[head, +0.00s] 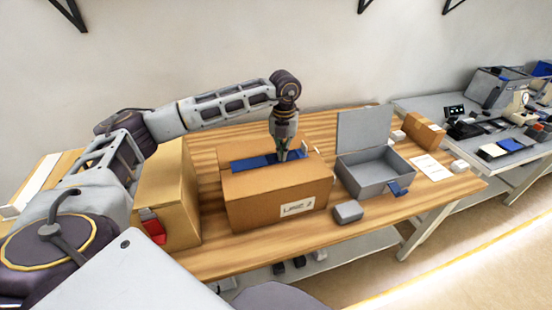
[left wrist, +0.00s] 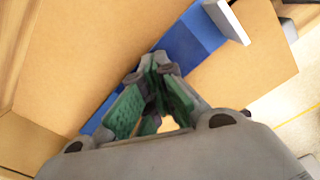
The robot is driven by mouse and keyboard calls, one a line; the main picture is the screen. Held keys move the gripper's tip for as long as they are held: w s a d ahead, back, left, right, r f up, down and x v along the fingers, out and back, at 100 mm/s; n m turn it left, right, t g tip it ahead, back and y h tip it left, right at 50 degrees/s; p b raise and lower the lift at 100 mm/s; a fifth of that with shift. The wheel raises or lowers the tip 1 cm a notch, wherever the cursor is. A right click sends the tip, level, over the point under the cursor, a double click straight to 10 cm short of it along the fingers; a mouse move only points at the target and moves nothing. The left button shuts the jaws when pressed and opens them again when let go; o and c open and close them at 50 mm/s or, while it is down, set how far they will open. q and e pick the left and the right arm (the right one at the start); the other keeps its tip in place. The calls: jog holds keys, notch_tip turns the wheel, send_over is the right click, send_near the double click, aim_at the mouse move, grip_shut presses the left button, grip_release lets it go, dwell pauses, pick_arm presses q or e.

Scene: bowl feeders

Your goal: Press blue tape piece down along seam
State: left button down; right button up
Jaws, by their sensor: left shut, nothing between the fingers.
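A blue tape piece (head: 252,162) lies along the top of a brown cardboard box (head: 262,197) on the wooden table. My left gripper (head: 283,156) points down onto the tape near its right part, fingertips at or just above the surface; I cannot tell if they touch. In the left wrist view the tape (left wrist: 192,38) runs diagonally beneath the fingers (left wrist: 155,62), which are closed together and hold nothing. A pale flat piece (left wrist: 226,20) sits at the tape's far end. The part of the tape under my gripper is hidden. My right gripper is not in view.
An open grey box (head: 372,178) with raised lid stands right of the carton, with a small grey block (head: 348,212) in front. A taller cardboard box (head: 172,195) stands left, beside a red-and-white item (head: 152,228). A small carton (head: 424,130) stands farther right.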

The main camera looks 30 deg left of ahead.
aim_at(258, 162)
pick_arm(q)
jog(key=shift+s+a+f, duration=0.2)
jog(key=shift+s+f, duration=0.05)
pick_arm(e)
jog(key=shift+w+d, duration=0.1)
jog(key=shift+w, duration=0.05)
pick_arm(q)
jog(key=shift+s+a, duration=0.75)
jog(key=shift+s, duration=0.2)
jog(key=shift+s+a+r, duration=0.1)
jog(key=shift+a+r, duration=0.05)
jog(key=shift+a, duration=0.05)
jog(key=shift+s+a+r, duration=0.15)
jog(key=shift+s+a, duration=0.65)
jog(key=shift+s, duration=0.1)
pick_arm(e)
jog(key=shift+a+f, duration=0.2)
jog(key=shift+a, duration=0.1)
pick_arm(q)
jog(key=shift+s+a+b, duration=0.55)
jog(key=shift+s+a, duration=0.25)
jog(key=shift+s, duration=0.25)
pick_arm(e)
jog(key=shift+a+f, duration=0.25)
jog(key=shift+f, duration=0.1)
pick_arm(q)
jog(key=shift+a+f, duration=0.1)
jog(key=shift+f, duration=0.1)
